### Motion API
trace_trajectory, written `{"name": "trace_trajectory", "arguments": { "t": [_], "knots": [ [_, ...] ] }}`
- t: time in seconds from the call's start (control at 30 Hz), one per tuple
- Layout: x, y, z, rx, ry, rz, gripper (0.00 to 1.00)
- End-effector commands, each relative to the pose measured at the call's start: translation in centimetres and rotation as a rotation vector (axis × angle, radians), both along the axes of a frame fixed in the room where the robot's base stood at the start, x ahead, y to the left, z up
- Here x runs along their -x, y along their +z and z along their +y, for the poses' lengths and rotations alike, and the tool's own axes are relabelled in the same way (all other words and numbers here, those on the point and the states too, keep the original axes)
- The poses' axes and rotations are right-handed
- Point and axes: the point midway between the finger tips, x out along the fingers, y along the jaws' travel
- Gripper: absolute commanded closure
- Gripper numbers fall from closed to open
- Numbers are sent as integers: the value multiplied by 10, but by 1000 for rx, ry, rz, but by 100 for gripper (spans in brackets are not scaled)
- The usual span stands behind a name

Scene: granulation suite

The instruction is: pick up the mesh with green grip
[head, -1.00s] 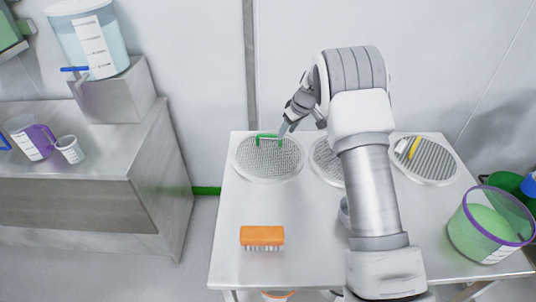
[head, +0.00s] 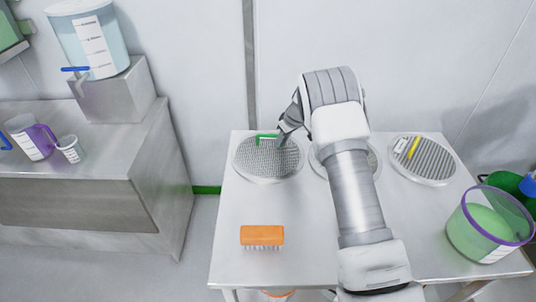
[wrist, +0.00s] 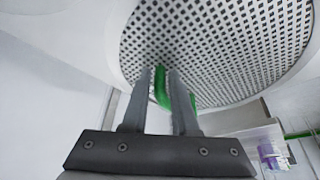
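The mesh with green grip (head: 262,164) is a round perforated disc lying at the left of the metal table. Its green grip (head: 266,137) stands up near the disc's far edge. My gripper (head: 281,141) is at the right end of this grip, low over the mesh. In the wrist view my gripper (wrist: 161,72) has its two fingers apart, with part of the green grip (wrist: 161,88) between them. Narrow gaps seem to show beside the grip. The right finger hides some of the grip. The mesh (wrist: 215,45) fills the upper part of that view.
A second mesh (head: 373,160) is mostly hidden behind my arm. A mesh with a yellow grip (head: 425,165) lies at the right. An orange brush (head: 262,236) is at the front left, and a purple-rimmed green bucket (head: 487,228) at the right. The table's front middle (head: 305,215) is clear.

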Motion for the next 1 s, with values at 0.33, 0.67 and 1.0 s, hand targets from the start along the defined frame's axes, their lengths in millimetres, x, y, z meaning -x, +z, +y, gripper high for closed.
{"name": "trace_trajectory", "arguments": {
  "t": [0.33, 0.67, 1.0],
  "knots": [
    [0, 0, 0, 0, 0, 0, 100],
    [0, 0, 0, -1, -1, 1, 100],
    [0, 0, 0, 0, -1, 2, 100]
  ]
}}
